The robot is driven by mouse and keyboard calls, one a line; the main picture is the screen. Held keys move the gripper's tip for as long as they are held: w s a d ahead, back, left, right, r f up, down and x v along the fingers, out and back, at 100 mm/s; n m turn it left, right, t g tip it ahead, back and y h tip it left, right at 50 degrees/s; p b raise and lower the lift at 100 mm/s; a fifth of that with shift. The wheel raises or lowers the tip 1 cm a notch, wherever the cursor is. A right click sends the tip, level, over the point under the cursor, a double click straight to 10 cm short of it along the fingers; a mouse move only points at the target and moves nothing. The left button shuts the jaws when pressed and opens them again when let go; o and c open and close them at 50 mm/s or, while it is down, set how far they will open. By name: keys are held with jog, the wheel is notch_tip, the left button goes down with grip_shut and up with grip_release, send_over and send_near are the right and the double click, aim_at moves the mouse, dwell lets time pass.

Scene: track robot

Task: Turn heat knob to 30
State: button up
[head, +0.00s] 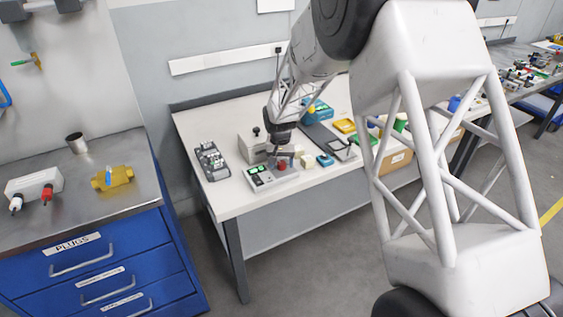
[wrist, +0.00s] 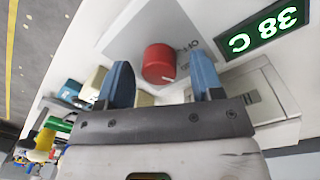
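The red heat knob (wrist: 159,62) sits on a light control panel in the wrist view, with a pale mark near its lower edge. In the head view the knob (head: 282,165) and the panel's display (head: 258,170) are small, on a grey unit on the white table. My gripper (wrist: 160,75) is open, with one blue finger on each side of the knob and visible gaps between. I cannot tell how far the fingertips are above the panel.
The white table (head: 235,201) also holds a grey device (head: 211,161) at left and a beige box (head: 253,145) behind the unit. Small coloured blocks, including a blue one (head: 325,160), lie to the right. A blue drawer cabinet (head: 90,245) stands at the left.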

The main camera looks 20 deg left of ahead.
aim_at(282, 162)
jog(key=shift+r, duration=0.1)
jog(key=shift+a+r, duration=0.15)
jog(key=shift+r, duration=3.65)
jog(key=shift+d+r, duration=0.25)
jog(key=shift+d, duration=0.05)
jog(key=s+d+r+m, duration=0.1)
jog(key=s+d+r, duration=0.45)
jog(key=d, duration=0.35)
jog(key=s+d+r+t, duration=0.1)
jog(key=s+d+r, duration=0.45)
jog(key=d, duration=0.35)
jog(key=s+d+r+m, duration=0.1)
jog(key=s+d+r, duration=0.4)
jog(key=d+r, duration=0.3)
jog(key=s+d, duration=0.8)
jog(key=s, duration=0.6)
jog(key=s+d+m+t, duration=0.1)
jog(key=s+d, duration=0.7)
jog(key=s, duration=0.5)
jog(key=shift+s+d+f, duration=0.35)
jog(key=shift+d+f, duration=0.05)
